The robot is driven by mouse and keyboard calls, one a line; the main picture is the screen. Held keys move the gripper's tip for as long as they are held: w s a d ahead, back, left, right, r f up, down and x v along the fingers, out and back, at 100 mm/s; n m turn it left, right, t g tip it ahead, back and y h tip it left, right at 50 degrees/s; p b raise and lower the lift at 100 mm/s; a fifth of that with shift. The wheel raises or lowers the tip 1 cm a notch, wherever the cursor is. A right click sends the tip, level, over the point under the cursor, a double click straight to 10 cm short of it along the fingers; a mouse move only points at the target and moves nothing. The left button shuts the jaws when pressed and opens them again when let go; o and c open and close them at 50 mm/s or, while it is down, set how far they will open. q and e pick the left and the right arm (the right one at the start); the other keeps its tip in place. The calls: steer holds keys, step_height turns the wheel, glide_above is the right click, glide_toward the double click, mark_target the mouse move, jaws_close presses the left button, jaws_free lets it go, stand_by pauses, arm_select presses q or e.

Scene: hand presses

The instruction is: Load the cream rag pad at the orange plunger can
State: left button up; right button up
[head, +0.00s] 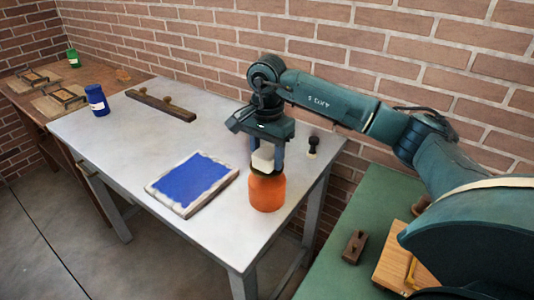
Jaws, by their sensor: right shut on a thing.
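The orange plunger can (267,193) stands upright near the right front part of the grey table. My right gripper (267,158) points down directly over the can, its fingers shut on the cream rag pad (263,157). The pad is at the can's top; I cannot tell whether it touches it. The fingers and pad partly hide the can's top. My left gripper is not in view.
A pale-framed pad with a blue face (192,183) lies left of the can. A dark stamp (312,147) stands behind right. A blue can (97,100) and a knobbed wooden bar (160,105) are further back. A green table (340,208) is at right.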

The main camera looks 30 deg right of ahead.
mark_target(267, 151)
steer(key=shift+r+p, duration=2.3)
steer(key=shift+r, duration=1.2)
